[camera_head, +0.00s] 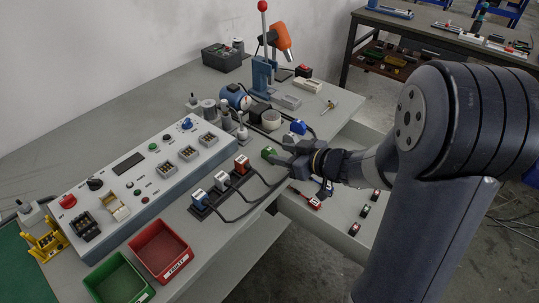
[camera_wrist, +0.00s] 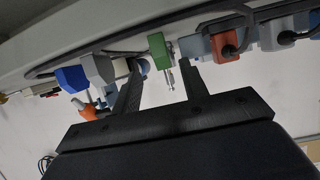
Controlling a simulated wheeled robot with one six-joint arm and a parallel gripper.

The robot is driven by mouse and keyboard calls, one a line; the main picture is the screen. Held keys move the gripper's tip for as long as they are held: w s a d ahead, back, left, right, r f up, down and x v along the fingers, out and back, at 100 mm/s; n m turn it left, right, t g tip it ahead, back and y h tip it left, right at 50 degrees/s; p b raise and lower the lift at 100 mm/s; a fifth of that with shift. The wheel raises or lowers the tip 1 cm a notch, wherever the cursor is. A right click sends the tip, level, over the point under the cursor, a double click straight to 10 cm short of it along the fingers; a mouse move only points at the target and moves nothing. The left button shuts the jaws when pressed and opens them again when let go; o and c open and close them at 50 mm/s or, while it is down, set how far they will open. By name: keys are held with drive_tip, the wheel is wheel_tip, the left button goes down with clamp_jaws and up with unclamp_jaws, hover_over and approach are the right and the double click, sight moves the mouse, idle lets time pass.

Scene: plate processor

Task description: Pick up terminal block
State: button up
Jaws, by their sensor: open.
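A small green block (camera_head: 268,153), which looks like the terminal block, stands on the grey table near its right edge. In the wrist view the green block (camera_wrist: 158,50) shows between the tips of my gripper's fingers (camera_wrist: 161,63), with a thin metal pin below it. My gripper (camera_head: 284,160) is open and empty, just right of the block in the head view. I cannot tell whether the fingers touch the block or stop short of it.
A blue connector (camera_head: 298,127) stands behind the gripper. Cabled connectors (camera_head: 242,164) stand nearer on the table. A control panel (camera_head: 140,180) lies to the left, with red (camera_head: 160,276) and green (camera_head: 146,295) bins in front. An open drawer (camera_head: 335,225) sits below the gripper.

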sight(273, 153)
drive_tip(key=shift+w+a+f, duration=0.15)
drive_tip(key=shift+a+f, duration=0.1)
drive_tip(key=shift+a, duration=0.1)
drive_tip(key=b+x, duration=0.1)
drive_tip(key=x, duration=0.3)
drive_tip(key=shift+w+a, duration=0.1)
drive_tip(key=shift+a, duration=0.1)
clamp_jaws()
